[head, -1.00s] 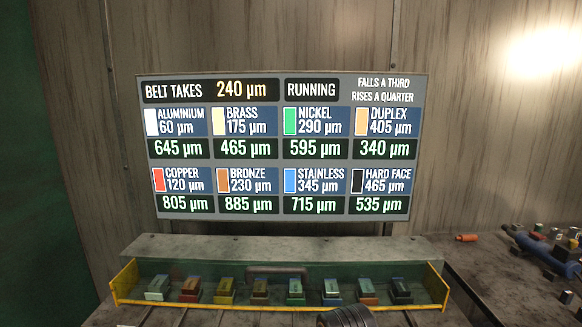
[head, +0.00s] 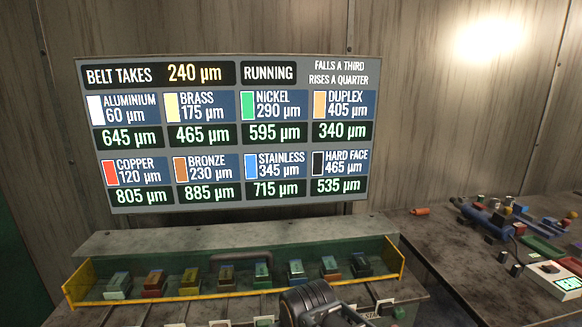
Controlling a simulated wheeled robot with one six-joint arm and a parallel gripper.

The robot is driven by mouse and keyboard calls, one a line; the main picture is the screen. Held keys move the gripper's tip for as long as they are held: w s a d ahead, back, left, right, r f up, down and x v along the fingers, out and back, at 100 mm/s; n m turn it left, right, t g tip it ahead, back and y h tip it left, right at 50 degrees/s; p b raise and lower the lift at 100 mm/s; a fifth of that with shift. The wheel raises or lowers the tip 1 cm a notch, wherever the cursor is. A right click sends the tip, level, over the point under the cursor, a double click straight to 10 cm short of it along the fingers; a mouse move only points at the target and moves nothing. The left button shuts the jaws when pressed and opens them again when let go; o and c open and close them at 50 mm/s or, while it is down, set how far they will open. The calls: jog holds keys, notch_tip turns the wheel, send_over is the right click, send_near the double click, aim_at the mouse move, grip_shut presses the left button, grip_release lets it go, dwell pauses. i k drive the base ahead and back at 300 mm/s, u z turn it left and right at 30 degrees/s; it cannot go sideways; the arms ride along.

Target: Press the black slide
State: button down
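A row of small block-like slides sits in a green-backed tray with a yellow rim (head: 200,295) in the head view. The darkest one, which looks like the black slide (head: 362,266), is at the far right end of the row, beside the tray's right wall. A dark rounded part of my arm shows at the bottom centre, in front of the tray and apart from the black slide in the picture. My gripper's fingers do not show.
A lit board (head: 235,130) above the tray lists metals with thickness figures and reads RUNNING. Small labels stand along the tray's front. At right, a dark bench (head: 460,265) holds a blue cylinder (head: 490,218), loose small parts and a white device with a green display (head: 560,280).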

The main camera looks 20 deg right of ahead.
aim_at(384, 308)
jog(key=z, duration=2.4)
jog(key=k, duration=0.7)
jog(key=u, duration=1.55)
